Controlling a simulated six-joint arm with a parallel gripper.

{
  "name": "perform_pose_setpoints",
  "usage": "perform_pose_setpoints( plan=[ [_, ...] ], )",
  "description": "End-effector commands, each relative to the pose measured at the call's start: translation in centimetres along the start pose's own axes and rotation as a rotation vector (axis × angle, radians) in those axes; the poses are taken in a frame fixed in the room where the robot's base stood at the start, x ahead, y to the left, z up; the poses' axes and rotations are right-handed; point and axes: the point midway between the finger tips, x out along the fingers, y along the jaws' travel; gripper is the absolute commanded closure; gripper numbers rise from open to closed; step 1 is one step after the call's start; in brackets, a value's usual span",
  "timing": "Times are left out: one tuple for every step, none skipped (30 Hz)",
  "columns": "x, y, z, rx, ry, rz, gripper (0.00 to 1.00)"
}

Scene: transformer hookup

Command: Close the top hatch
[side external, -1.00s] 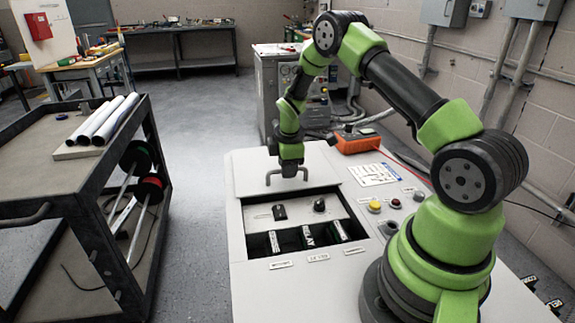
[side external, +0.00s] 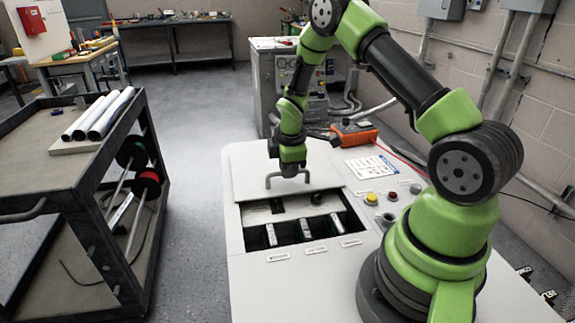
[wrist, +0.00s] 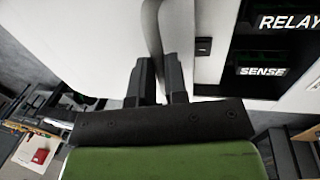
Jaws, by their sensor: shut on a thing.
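The top hatch (side external: 243,180) is a flat pale grey panel on the bench-like cabinet (side external: 250,290), with a bar handle (side external: 270,182) on top. It covers the far part of the opening (side external: 257,240); the near part is uncovered. My gripper (side external: 290,171) is over the hatch, shut on the handle. In the wrist view my gripper's dark fingers (wrist: 155,82) flank the pale handle (wrist: 155,35). Inside the opening, a knob (side external: 316,198) sits on a panel partly under the hatch edge, with several modules (side external: 303,228) nearer. The wrist view shows "RELAY" (wrist: 288,20) and "SENSE" (wrist: 262,72) labels.
A yellow button (side external: 371,198) and other controls lie right of the opening. An orange meter (side external: 355,134) and a paper sheet (side external: 370,167) lie behind them. A dark cart (side external: 40,170) with white rolls (side external: 105,115) stands left, across open floor.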

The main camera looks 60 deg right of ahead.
Motion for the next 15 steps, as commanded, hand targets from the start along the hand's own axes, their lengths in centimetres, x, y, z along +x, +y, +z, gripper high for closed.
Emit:
perform_pose_setpoints(
  plan=[
    [-0.01,0.05,0.0,0.0,0.001,0.001,1.0],
    [-0.01,0.06,0.0,0.0,0.001,0.001,1.0],
    [0.0,0.06,0.0,0.0,0.001,0.002,0.77],
    [0.0,0.06,0.0,0.0,0.001,0.002,0.71],
    [0.0,0.07,0.0,0.0,0.001,0.002,0.64],
    [0.0,0.07,0.0,0.0,0.001,0.002,0.61],
    [0.0,0.07,0.0,0.0,0.001,0.001,0.61],
    [0.0,0.07,0.0,0.0,0.001,0.002,0.61],
    [0.0,0.07,0.0,0.0,0.001,0.001,0.61],
    [0.0,0.07,0.0,0.0,0.001,0.001,0.61],
    [0.0,0.07,0.0,0.0,0.001,0.001,0.61],
    [0.0,0.07,0.0,0.0,0.001,0.001,0.61],
    [-0.02,0.07,0.0,0.0,0.001,0.001,0.61],
    [-0.08,0.08,0.0,0.0,0.001,0.002,0.61],
    [-0.25,0.1,-0.01,0.0,0.001,0.003,0.61]
  ],
)
